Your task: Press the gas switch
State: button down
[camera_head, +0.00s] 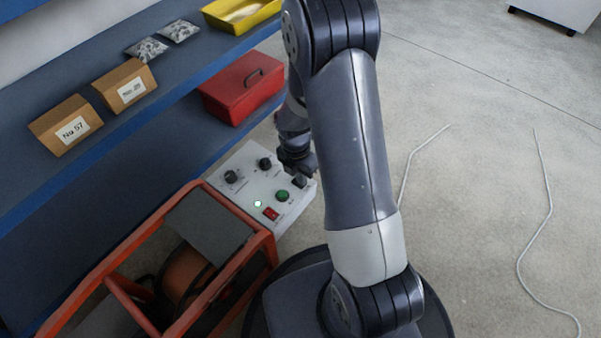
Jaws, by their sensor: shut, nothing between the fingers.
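A light grey control panel (247,187) sits on the end of an orange-framed machine (258,238). It carries two black knobs (232,177), a green round button (282,196), a red rocker switch (270,213) and a small lit pale-green lamp (257,204). The panel labels are too small to read, so I cannot tell which control is the gas switch. My gripper (299,181) is shut and empty, pointing down over the panel's right corner, just above and right of the green button. It hides that corner, and I cannot tell whether it touches anything.
A blue shelf (185,88) on the left holds two cardboard boxes (66,125), two bags (146,49) and a yellow tray (240,14). Pale cables (546,190) lie on the otherwise open floor at right.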

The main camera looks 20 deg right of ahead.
jog(key=shift+s+f, duration=0.15)
jog(key=shift+f, duration=0.05)
dwell(0.3)
jog(key=shift+w+a+r+p, duration=0.15)
jog(key=shift+w+a+p, duration=0.25)
jog(key=shift+w, duration=0.3)
